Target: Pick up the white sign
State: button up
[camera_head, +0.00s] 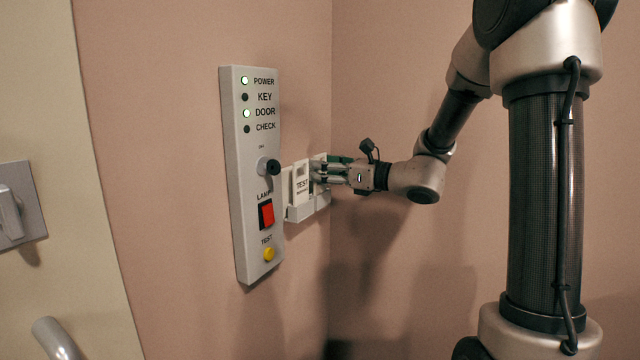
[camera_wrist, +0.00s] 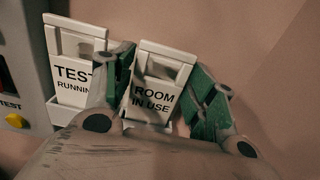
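Two white signs stand side by side in a white wall holder (camera_head: 302,212). The left sign, lettered TEST RUNNING (camera_wrist: 75,70), also shows in the head view (camera_head: 301,186). The right sign, lettered ROOM IN USE (camera_wrist: 158,80), is mostly hidden behind my gripper in the head view. My gripper (camera_wrist: 162,62) has its green-padded fingers spread on either side of the ROOM IN USE sign. The left finger reaches between the two signs and the right finger lies beside the right edge. I cannot tell whether either finger touches the sign.
A grey control panel (camera_head: 240,175) is fixed to the wall left of the holder, with lit green lamps, a black knob (camera_head: 272,167), a red switch (camera_head: 266,214) and a yellow button (camera_head: 269,255). A wall corner is close on the right. A switch plate (camera_head: 33,190) is far left.

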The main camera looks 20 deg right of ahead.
jog(key=c, duration=0.3)
notch_tip(320, 180, up, 10)
dwell(0.5)
dwell(0.8)
